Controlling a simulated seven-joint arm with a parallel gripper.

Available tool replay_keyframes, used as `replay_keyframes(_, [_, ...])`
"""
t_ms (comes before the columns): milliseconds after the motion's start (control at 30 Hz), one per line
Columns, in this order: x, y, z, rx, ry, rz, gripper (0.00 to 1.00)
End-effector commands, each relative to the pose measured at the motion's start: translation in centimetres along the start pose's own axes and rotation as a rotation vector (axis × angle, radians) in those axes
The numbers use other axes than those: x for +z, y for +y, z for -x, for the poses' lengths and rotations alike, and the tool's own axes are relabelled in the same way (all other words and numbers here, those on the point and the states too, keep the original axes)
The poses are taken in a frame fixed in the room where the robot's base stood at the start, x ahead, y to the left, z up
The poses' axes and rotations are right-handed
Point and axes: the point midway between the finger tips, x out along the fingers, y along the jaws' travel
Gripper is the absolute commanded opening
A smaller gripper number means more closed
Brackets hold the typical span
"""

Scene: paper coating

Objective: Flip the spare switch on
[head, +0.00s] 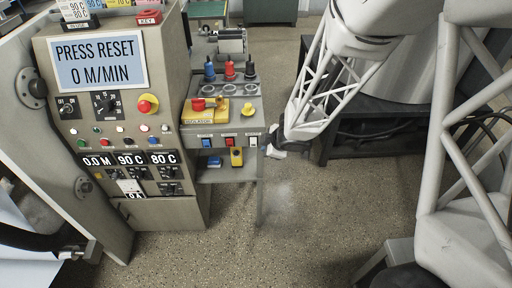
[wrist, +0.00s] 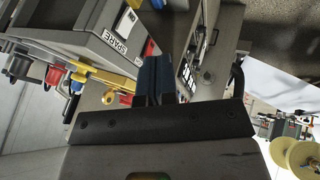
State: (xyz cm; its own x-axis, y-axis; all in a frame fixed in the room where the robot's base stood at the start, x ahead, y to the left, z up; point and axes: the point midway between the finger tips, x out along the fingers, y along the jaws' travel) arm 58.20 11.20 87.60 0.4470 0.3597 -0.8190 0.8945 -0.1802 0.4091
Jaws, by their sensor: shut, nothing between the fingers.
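The spare switch (head: 253,141) is a small white rocker at the right end of a row of three on the grey console front. In the wrist view the white rocker (wrist: 131,16) sits beside the label SPARE (wrist: 115,39), at the top. I cannot tell its on or off position. My gripper (head: 271,143) is just right of the console's right edge, near the switch's height. In the wrist view my gripper (wrist: 155,62) is shut and empty, its dark fingers below and right of the rocker in the picture. They look apart from it.
A blue rocker (head: 207,142) and a red rocker (head: 230,141) are left of the spare switch. Above is a yellow isolator box (head: 205,111); below, a shelf (head: 226,174) holds blue and yellow items. A tall control panel (head: 115,110) stands left. Floor right of the console is clear.

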Motion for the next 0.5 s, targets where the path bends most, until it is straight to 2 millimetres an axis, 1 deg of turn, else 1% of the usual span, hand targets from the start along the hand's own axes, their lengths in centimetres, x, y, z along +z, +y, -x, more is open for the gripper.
replay_keyframes(267, [0.0,0.0,-0.7,-0.001,0.000,0.001,0.00])
replay_keyframes(367, [0.0,0.0,-1.4,-0.002,0.000,0.000,0.00])
replay_keyframes(500, [0.0,-0.1,-2.8,-0.002,0.000,0.000,0.00])
